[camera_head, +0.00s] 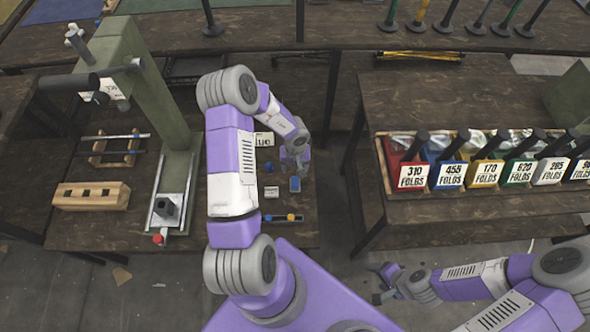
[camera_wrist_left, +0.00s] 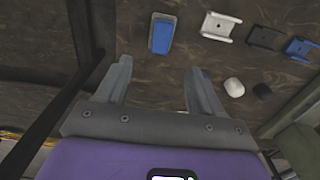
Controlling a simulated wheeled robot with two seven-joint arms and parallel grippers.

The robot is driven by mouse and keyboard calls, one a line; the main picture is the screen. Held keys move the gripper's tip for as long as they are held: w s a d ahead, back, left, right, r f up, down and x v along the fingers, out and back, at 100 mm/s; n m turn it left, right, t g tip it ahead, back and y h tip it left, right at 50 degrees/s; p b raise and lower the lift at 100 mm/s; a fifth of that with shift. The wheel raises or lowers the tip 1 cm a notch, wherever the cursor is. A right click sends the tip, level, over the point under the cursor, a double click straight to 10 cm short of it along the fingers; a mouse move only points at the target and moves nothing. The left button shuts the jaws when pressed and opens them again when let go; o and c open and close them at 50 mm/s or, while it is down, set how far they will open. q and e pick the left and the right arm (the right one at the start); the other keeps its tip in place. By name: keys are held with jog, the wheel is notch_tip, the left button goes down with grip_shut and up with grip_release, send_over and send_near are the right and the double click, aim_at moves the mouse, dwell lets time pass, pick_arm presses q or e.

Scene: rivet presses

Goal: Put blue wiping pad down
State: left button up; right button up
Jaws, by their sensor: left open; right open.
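The blue wiping pad (camera_head: 295,184) lies on the dark wooden table, just in front of my left gripper. In the left wrist view the pad (camera_wrist_left: 162,35) shows as a blue block with a grey rim, just beyond and between the fingertips, apart from them. My left gripper (camera_head: 297,165) is open and empty; its two spread fingers also show in the left wrist view (camera_wrist_left: 160,68). My right gripper (camera_head: 378,282) is open and empty, low over the floor at the right.
A card reading "blue" (camera_head: 264,140) stands behind, partly hidden. A green press (camera_head: 165,90) stands left. Labelled bins (camera_head: 412,176) line the right table.

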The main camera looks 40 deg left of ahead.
pick_arm(q)
jog(key=s+d+m+h, duration=0.1)
jog(key=s+d, duration=0.3)
jog(key=d, duration=0.3)
jog(key=s+d+m+h, duration=0.1)
jog(key=s+d+m, duration=0.1)
jog(key=s+d, duration=0.3)
jog(key=s+d+m+h+p, duration=0.1)
jog(key=s+d, duration=0.3)
jog(key=d, duration=0.7)
jog(key=shift+s+d+f+m+h, duration=0.2)
jog(key=shift+f+m+h, duration=0.1)
jog(key=shift+m+h, duration=0.35)
